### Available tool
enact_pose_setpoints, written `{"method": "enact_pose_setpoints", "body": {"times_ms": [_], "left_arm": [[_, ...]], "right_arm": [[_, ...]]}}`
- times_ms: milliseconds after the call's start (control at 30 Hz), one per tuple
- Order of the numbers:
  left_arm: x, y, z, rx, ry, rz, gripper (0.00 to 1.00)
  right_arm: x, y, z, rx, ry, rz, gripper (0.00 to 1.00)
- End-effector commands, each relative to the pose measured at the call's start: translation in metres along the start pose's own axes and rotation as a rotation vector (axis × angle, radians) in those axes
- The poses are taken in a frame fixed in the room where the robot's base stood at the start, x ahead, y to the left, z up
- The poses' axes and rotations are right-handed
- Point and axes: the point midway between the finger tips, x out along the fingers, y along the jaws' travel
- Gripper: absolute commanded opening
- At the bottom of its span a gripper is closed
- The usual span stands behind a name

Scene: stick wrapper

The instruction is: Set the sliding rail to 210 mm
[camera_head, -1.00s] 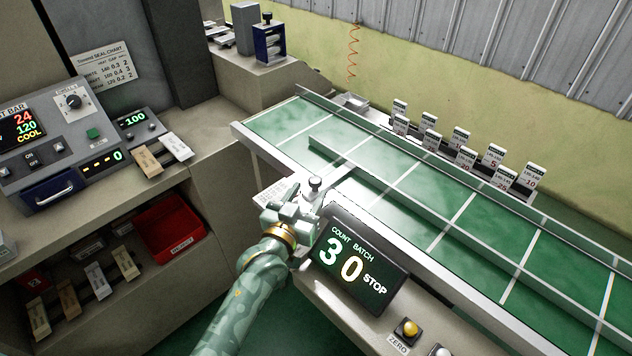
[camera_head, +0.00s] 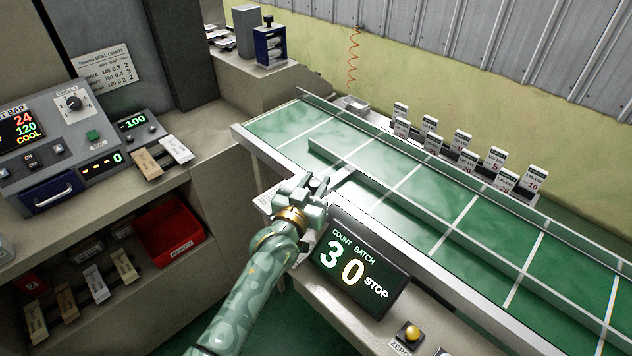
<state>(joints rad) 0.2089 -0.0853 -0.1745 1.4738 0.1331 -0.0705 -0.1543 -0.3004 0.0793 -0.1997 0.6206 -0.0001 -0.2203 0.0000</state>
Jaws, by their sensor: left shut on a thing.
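The sliding rail (camera_head: 385,197) is a long, thin green strip standing along the green conveyor belt. Its left end lies near the middle of the belt's width. A pale bracket (camera_head: 343,178) joins it to the conveyor's near edge, where a small clamp knob stood in the earlier view. My left gripper (camera_head: 318,186) is at that bracket, shut on what seems to be the knob, which its fingers mostly hide. A white scale plate (camera_head: 265,200) beside the gripper is largely covered, and its marks are too small to read. My right gripper is out of view.
A count display (camera_head: 352,262) reading 30 and STOP stands close to my left gripper. A yellow button (camera_head: 410,333) is below it. Several small number cards (camera_head: 463,139) stand behind the belt. A sealing unit (camera_head: 60,150) and a red bin (camera_head: 170,232) are at left.

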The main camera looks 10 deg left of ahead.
Motion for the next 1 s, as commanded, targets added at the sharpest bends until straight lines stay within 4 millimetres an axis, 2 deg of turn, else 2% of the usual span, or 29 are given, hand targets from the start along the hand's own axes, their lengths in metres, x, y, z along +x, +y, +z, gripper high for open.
{"method": "enact_pose_setpoints", "body": {"times_ms": [100, 233, 533, 567, 600, 867, 1000], "left_arm": [[-0.02, -0.009, -0.004, 0.005, -0.007, -0.002, 0.0], [-0.035, -0.015, -0.003, 0.003, -0.007, 0.0, 0.0], [-0.037, -0.015, 0.001, 0.001, -0.003, 0.0, 0.0], [-0.037, -0.015, 0.001, 0.001, -0.003, 0.0, 0.34], [-0.037, -0.015, 0.001, 0.001, -0.003, 0.0, 0.45], [-0.037, -0.015, 0.0, 0.001, -0.003, 0.001, 0.47], [-0.045, -0.015, 0.001, 0.001, -0.005, 0.0, 0.47]], "right_arm": [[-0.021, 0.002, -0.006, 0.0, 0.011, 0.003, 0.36], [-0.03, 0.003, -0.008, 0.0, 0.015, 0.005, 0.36], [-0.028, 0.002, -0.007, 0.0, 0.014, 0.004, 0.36], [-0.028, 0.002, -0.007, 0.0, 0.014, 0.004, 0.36], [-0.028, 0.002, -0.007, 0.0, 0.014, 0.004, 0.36], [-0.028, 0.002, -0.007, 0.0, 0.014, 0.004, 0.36], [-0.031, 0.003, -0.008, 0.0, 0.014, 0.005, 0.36]]}}
